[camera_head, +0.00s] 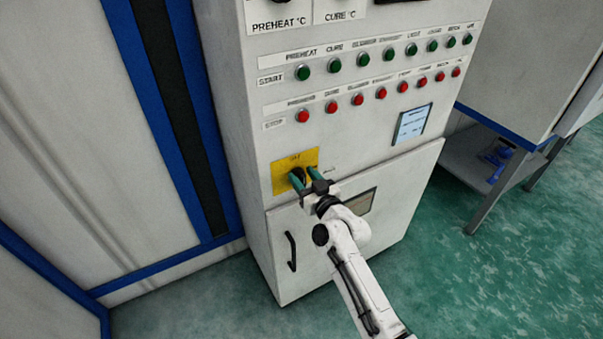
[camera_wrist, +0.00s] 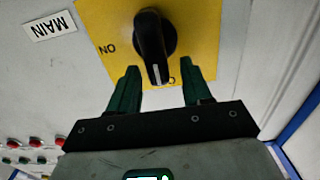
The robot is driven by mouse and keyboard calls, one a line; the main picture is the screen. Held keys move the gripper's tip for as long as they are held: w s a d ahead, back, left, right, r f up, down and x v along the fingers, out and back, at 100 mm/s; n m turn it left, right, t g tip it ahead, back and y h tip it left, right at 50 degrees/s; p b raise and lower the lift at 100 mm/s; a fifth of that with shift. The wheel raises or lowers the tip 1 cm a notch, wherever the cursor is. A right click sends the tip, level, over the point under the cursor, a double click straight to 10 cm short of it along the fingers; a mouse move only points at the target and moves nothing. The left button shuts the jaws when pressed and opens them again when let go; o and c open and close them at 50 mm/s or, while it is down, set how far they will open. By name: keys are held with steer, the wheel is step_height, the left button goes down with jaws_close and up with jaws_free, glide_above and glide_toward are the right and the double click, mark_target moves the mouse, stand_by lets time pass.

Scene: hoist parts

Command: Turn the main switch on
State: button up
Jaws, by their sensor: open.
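The main switch is a black rotary knob (camera_wrist: 153,35) with a white line, on a yellow plate (camera_wrist: 205,30). In the wrist view, which sees the panel upside down, the line points down toward a partly hidden mark, away from the "ON" lettering (camera_wrist: 108,48) at the left. A "MAIN" label (camera_wrist: 49,25) sits beside the plate. In the head view the yellow plate (camera_head: 283,165) is low on the cabinet front, the knob partly hidden. My gripper (camera_head: 309,177) is open. In the wrist view its green fingertips (camera_wrist: 160,80) flank the knob's lower end; contact cannot be told.
Rows of green start buttons (camera_head: 362,59) and red stop buttons (camera_head: 357,100) sit above the switch. A cabinet door with a black handle (camera_head: 291,252) is below it. A blue-edged bench (camera_head: 500,127) stands at the right. The green floor (camera_head: 500,260) in front is clear.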

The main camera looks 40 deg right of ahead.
steer(key=shift+w+d, duration=0.25)
steer(key=shift+w, duration=0.45)
steer(key=shift+c, duration=0.3)
steer(key=c, duration=0.6)
steer(key=shift+c, duration=0.2)
